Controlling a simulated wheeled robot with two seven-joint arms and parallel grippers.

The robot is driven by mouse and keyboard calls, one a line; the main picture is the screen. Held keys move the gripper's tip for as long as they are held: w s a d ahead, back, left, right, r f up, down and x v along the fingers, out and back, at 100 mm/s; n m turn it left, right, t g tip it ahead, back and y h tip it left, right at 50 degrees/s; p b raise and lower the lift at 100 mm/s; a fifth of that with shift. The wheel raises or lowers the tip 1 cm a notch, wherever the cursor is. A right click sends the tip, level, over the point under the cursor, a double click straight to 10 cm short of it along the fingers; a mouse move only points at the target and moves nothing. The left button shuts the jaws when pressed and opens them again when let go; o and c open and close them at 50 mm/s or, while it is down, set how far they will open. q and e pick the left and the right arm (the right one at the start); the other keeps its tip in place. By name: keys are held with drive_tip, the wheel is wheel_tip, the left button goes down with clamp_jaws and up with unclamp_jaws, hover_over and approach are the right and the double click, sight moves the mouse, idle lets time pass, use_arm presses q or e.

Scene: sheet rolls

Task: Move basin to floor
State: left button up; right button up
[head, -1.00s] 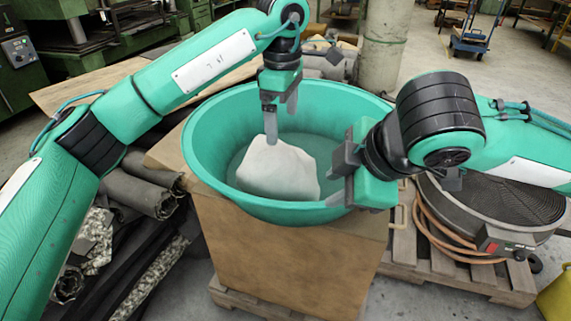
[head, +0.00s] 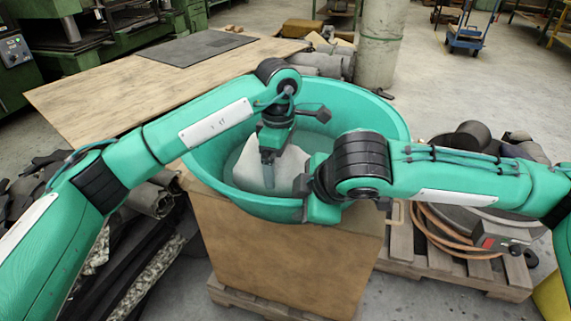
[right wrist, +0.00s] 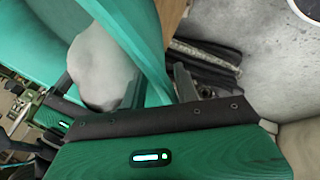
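The basin (head: 395,125) is a wide teal tub standing upright on a brown box (head: 285,255). A whitish lump (head: 290,172) lies in it; the lump also shows in the right wrist view (right wrist: 100,70). My right gripper (head: 312,205) is at the basin's near rim. In the right wrist view its fingers (right wrist: 158,92) are apart, with the basin wall (right wrist: 150,45) between them and a gap beside it. My left gripper (head: 268,180) points down inside the basin's outline, in front of the lump. Its finger gap is not clear.
The box stands on a wooden pallet (head: 270,308). A second pallet (head: 460,275) with a round dark item and an orange hose is at the right. Rolled sheets (head: 150,198) lie at the left. A wooden table (head: 120,95) is behind. Grey floor (head: 405,302) shows at front right.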

use_arm(q)
drive_tip(key=shift+f, duration=0.75)
use_arm(e)
drive_tip(key=shift+x, duration=0.8)
use_arm(q)
drive_tip(key=c, duration=0.7)
use_arm(e)
clamp_jaws()
use_arm(q)
drive_tip(key=c, duration=0.5)
drive_tip(key=shift+r, duration=0.1)
drive_tip(key=shift+c, duration=0.2)
